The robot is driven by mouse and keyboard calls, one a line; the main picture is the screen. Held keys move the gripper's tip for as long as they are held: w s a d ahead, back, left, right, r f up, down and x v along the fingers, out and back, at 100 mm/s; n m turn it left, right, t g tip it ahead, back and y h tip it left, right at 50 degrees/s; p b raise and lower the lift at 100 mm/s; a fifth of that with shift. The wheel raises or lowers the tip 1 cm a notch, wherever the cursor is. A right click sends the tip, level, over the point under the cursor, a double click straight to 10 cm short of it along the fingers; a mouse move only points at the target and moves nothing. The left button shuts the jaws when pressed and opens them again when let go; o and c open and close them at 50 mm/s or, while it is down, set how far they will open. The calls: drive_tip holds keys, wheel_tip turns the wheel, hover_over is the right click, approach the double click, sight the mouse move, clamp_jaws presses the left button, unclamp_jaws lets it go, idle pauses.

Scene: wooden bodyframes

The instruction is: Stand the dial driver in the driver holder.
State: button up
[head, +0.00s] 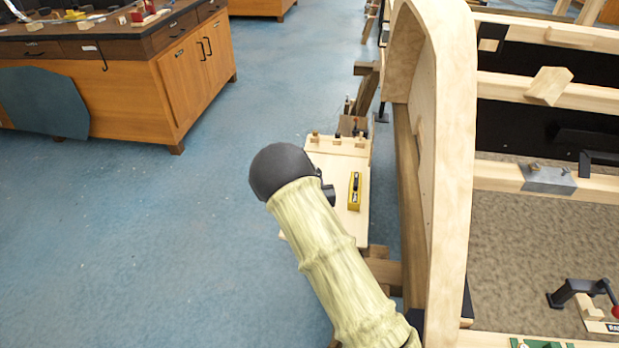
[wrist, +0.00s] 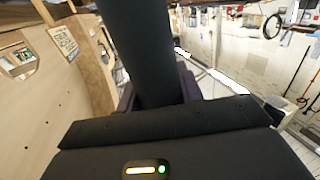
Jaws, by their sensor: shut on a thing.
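My gripper (wrist: 157,97) is shut on a thick black cylinder (wrist: 139,45) in the wrist view, which I take to be the dial driver. The cylinder rises from between the jaws and runs out of the top of the picture, so its ends are hidden. In the head view my sleeved arm reaches over a light wooden bench, and its black end hides the gripper and the driver. A wooden strip with small pegs (head: 338,142) crosses the far end of the bench. I cannot tell whether this is the driver holder.
A yellow tool (head: 355,191) lies on the light bench (head: 342,164). A small brown block (head: 352,126) with dark pieces stands behind it. A tall curved wooden frame (head: 452,120) rises close on the right. The blue floor (head: 190,230) is clear to the left, before an orange-brown cabinet (head: 185,85).

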drive_tip(key=shift+f, duration=0.35)
drive_tip(key=shift+f+b, duration=0.55)
drive_tip(key=shift+b, duration=0.25)
idle(0.4)
drive_tip(key=o, duration=1.1)
drive_tip(key=shift+o, duration=0.5)
drive_tip(key=shift+f, duration=0.1)
drive_tip(key=shift+s, duration=0.1)
drive_tip(key=s+d+p, duration=0.1)
drive_tip(key=s+d, duration=0.1)
drive_tip(key=s, duration=1.5)
drive_tip(key=shift+p, duration=0.35)
